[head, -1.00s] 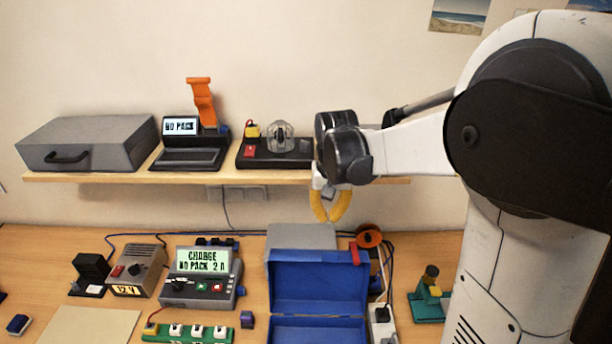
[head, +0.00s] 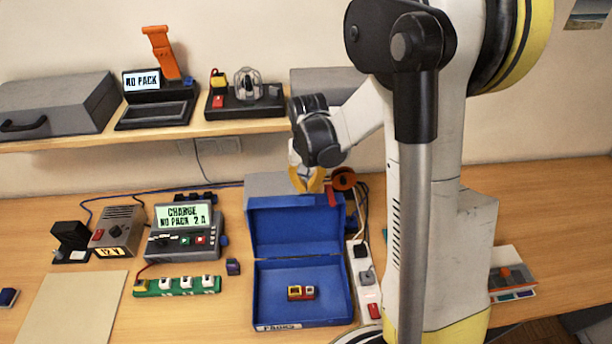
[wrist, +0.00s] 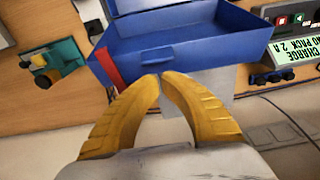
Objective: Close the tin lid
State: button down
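The blue tin (head: 262,310) stands on the desk with its lid (head: 295,230) open, raised at the back. A small red, yellow and white block (head: 301,293) lies inside the tin. My gripper (head: 307,188) has yellow fingers and is at the lid's top edge, near its middle. In the wrist view my gripper (wrist: 161,77) has its fingertips together with at most a sliver between them, and nothing shows held. The lid (wrist: 205,48) with its latch lies just beyond the tips there. I cannot tell whether the tips touch it.
A power strip (head: 372,309) runs along the tin's right side. The charger (head: 183,238) and green board (head: 178,286) stand left. The shelf (head: 150,136) is above.

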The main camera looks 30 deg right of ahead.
jog(key=shift+s+a, duration=0.15)
jog(key=shift+s, duration=0.1)
jog(key=shift+s+r, duration=0.1)
